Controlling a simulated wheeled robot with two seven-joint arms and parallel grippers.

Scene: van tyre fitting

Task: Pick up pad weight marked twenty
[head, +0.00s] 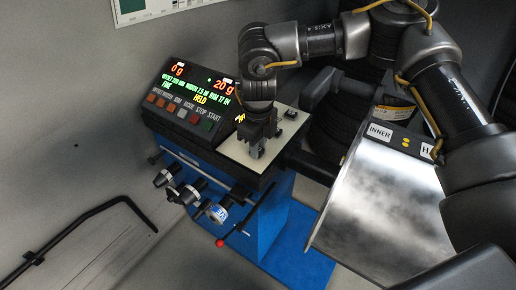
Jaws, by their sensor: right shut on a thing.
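My right gripper (258,146) points down over the cream tray (235,150) on top of the wheel balancer. It is shut on a small dark piece, taken to be a pad weight, which its fingers mostly hide. No marking on that piece can be read. Another small grey piece (291,113) lies on the tray to the right of the gripper. My left gripper is not in view.
The balancer's display panel (198,98) stands just left of the tray, reading 0 g and 20 g. Cones and a blue-banded part (218,213) hang on its front. A shiny wheel guard marked INNER (380,200) is at right, with dark tyres (335,125) behind.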

